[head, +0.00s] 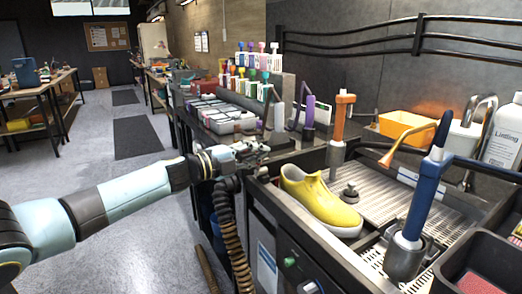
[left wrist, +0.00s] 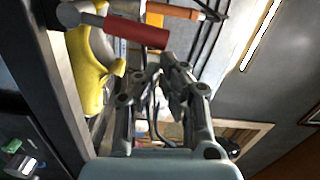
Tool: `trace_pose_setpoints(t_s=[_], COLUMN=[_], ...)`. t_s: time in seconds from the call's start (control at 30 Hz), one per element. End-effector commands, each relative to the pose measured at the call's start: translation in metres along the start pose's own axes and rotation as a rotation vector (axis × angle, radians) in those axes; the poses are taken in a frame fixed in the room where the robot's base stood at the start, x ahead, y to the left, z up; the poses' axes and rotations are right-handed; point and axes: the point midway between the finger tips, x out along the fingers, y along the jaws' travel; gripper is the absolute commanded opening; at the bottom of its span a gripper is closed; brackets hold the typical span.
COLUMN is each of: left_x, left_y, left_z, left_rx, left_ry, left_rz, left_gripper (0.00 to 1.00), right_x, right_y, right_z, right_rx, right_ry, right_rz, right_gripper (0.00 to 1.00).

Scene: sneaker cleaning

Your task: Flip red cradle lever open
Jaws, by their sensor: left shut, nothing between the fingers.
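The red cradle lever (left wrist: 136,30) shows in the left wrist view, lying nearly level across the upper part, with a grey end piece (left wrist: 80,14) at its left. I cannot make it out in the head view. My left gripper (head: 258,151) is at the front left edge of the wash station; in the left wrist view its fingertips (left wrist: 160,62) are together and empty, close to the lever's right end. I cannot tell whether they touch it. The yellow sneaker (head: 322,203) sits on the station, to the right of the gripper; it also shows in the left wrist view (left wrist: 90,70).
An orange-handled upright tool (head: 339,122) stands just right of the gripper. A blue tool (head: 427,190) stands in a dark holder at the right. Bottles and boxes crowd the back. Open floor (head: 140,219) lies left.

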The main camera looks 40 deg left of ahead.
Motion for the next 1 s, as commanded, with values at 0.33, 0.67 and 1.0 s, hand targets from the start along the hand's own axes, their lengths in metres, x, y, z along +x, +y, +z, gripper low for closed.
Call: trace_pose_setpoints(t_s=[0.33, 0.67, 1.0], left_x=[0.0005, 0.0006, -0.0002], left_y=[-0.0055, -0.0060, -0.0059], left_z=[0.0100, 0.0111, 0.0117], left_rx=[0.007, 0.008, 0.008], left_ry=[-0.001, 0.000, 0.000], left_rz=[0.000, 0.000, 0.000], left_gripper=[0.00, 0.00, 0.00], right_x=[-0.0072, -0.0075, -0.0072], right_y=[0.0006, 0.0008, 0.0009], right_z=[-0.0011, -0.0012, -0.0017], right_rx=[0.000, 0.000, 0.000], right_ry=[0.001, 0.001, 0.002], right_rz=[0.000, 0.000, 0.000], right_gripper=[0.81, 0.81, 0.81])
